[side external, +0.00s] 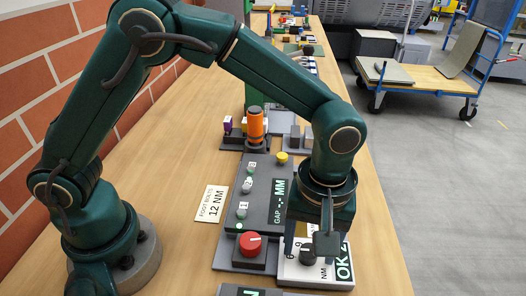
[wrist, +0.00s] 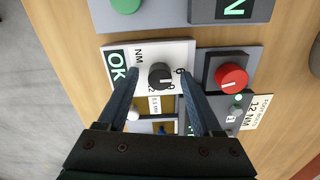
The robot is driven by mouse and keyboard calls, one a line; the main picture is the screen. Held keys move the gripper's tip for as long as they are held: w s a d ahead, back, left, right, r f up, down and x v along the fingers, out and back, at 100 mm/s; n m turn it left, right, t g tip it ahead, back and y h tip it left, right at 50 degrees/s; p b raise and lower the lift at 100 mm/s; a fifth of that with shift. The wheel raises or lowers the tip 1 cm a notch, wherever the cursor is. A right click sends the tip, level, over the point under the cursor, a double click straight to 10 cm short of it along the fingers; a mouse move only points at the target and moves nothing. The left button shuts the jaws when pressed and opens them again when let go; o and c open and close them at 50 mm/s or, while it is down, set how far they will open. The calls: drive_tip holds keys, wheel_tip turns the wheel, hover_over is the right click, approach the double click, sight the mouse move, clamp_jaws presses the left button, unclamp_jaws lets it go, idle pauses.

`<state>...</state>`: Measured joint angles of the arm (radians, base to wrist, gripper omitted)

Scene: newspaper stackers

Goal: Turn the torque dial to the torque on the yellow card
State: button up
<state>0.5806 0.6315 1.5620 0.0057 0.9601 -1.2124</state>
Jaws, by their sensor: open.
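The torque dial is a black knob (wrist: 161,75) on a white plate (wrist: 118,49) marked NM, with numbers around it and a black OK label at one side. Its pointer and most numbers are too small or covered to read surely. In the side view the knob (side external: 307,253) is partly behind my gripper (side external: 311,246). My gripper (wrist: 160,82) is open, pointing down, with one finger on each side of the knob in the wrist view; I cannot tell whether they touch it. The pale yellow card (side external: 211,203) reads FOOT BOLTS 12 NM and shows in the wrist view (wrist: 258,111).
A red knob (side external: 250,243) stands just left of the dial plate. A grey panel (side external: 264,190) with GAP MM and small switches lies behind. An orange cylinder (side external: 256,125) stands further back. Bare wooden table (side external: 376,245) lies to the right.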

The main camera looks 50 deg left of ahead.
drive_tip(key=shift+c, duration=0.4)
clamp_jaws()
drive_tip(key=shift+m, duration=0.4)
drive_tip(key=m, duration=0.5)
drive_tip(key=shift+r, duration=0.1)
drive_tip(key=m, duration=1.2)
drive_tip(key=shift+a, duration=0.1)
drive_tip(key=m, duration=0.6)
